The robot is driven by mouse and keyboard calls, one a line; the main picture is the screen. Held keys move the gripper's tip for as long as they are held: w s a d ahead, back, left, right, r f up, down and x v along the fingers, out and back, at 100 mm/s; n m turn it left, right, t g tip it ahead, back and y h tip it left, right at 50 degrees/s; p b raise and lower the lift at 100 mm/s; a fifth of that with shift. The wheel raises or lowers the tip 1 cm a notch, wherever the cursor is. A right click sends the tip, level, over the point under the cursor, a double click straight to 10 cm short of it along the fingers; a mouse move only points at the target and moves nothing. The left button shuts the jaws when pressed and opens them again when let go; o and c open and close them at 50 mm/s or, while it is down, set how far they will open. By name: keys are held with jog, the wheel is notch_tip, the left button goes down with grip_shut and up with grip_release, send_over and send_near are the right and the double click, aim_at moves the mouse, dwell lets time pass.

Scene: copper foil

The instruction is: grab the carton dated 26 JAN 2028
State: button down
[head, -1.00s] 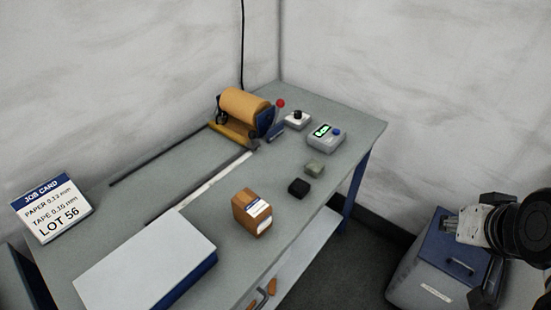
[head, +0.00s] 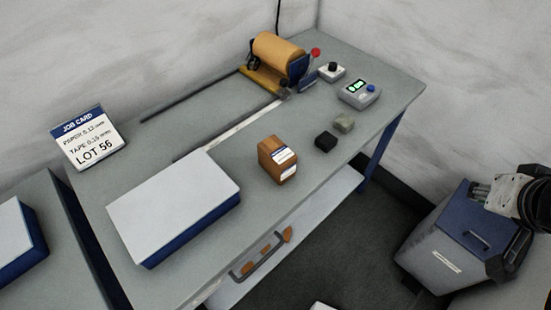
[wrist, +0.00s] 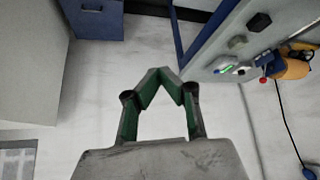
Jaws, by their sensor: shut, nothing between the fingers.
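A brown carton (head: 272,163) with a white and blue label stands on the grey table in the head view. Its print is too small to read, so I cannot tell its date. No other carton is clear on the tabletop. My gripper (wrist: 166,73) shows in the wrist view with its green fingers meeting at the tips, shut and empty. In the head view my arm is at the right edge, over a blue and grey cabinet, well apart from the carton.
The table (head: 215,265) also bears a white-topped blue box (head: 175,205), a job card (head: 90,138), a paper-roll device (head: 278,50), a display unit (head: 358,94) and small dark (head: 325,141) and grey-green blocks (head: 344,122). The blue-lidded cabinet (head: 445,250) stands right.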

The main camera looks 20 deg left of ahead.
jog(key=c, duration=0.8)
grip_release()
